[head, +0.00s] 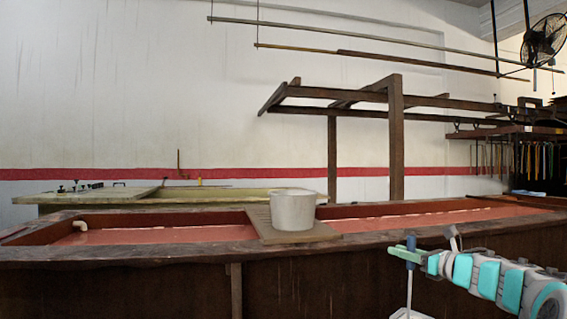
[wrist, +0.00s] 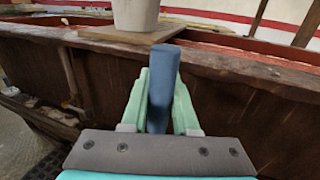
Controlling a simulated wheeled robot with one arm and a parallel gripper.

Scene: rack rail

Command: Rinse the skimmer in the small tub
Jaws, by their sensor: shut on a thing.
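The small tub (head: 293,209) is a pale round bucket standing upright on a wooden board. Its lower part also shows at the top of the wrist view (wrist: 136,14). My gripper (head: 407,255) is at the lower right of the head view, in front of the long trough and to the right of the tub. In the wrist view my gripper (wrist: 161,98) is shut on the blue handle of the skimmer (wrist: 164,75). In the head view a pale part of the skimmer (head: 409,313) hangs below the gripper, cut off by the frame edge. I cannot see inside the tub.
The board (head: 327,233) lies across a long dark wooden trough (head: 170,262) with reddish liquid (head: 160,235). A wooden post and rack (head: 396,140) rise behind it. A second, greenish vat (head: 235,196) stands at the back left. A fan (head: 544,37) hangs upper right.

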